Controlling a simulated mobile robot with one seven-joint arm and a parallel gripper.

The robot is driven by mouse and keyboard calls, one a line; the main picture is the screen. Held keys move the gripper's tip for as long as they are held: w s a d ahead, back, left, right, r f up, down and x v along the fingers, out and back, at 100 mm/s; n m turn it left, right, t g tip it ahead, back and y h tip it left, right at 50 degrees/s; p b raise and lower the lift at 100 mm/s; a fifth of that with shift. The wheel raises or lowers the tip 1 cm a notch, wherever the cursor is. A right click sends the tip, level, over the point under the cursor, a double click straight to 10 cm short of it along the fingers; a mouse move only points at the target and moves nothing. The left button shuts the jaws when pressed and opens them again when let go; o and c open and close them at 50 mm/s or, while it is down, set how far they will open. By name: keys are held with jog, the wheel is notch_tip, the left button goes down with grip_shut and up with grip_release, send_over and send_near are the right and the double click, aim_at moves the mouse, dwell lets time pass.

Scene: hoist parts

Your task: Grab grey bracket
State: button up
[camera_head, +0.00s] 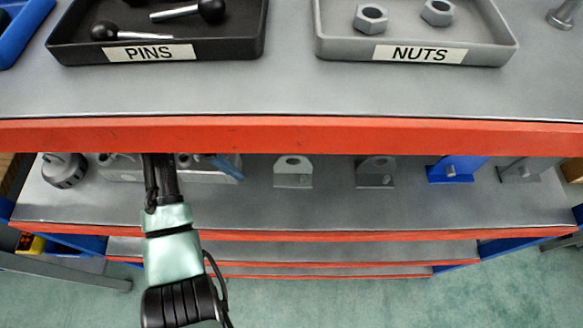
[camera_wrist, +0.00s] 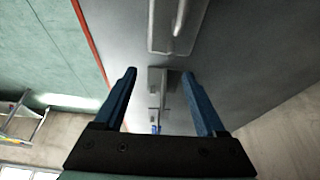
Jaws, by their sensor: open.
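Several brackets stand in a row on the middle shelf. In the head view, a light grey bracket (camera_head: 293,174) is nearest my gripper (camera_head: 226,167), a darker grey bracket (camera_head: 375,174) is to its right, then a blue bracket (camera_head: 457,170) and another grey bracket (camera_head: 522,171). My gripper reaches in left of the first bracket, and its blue fingers show partly. In the wrist view my gripper (camera_wrist: 159,75) is open and empty. A grey bracket (camera_wrist: 157,80) appears between the fingertips, beyond them; others line up behind it, partly hidden.
A grey part (camera_wrist: 176,26) lies close to the fingers in the wrist view. A round grey part (camera_head: 64,171) sits at the shelf's left. The upper shelf's red edge (camera_head: 300,136) overhangs. It carries the PINS tray (camera_head: 255,45) and the NUTS tray (camera_head: 490,58).

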jog(key=p, duration=0.3)
send_near(307, 178)
jog(key=shift+w, duration=0.1)
jog(key=shift+p+x, duration=0.4)
jog(key=shift+x, duration=2.2)
jog(key=c, duration=1.1)
grip_shut()
jog(key=shift+r, duration=0.1)
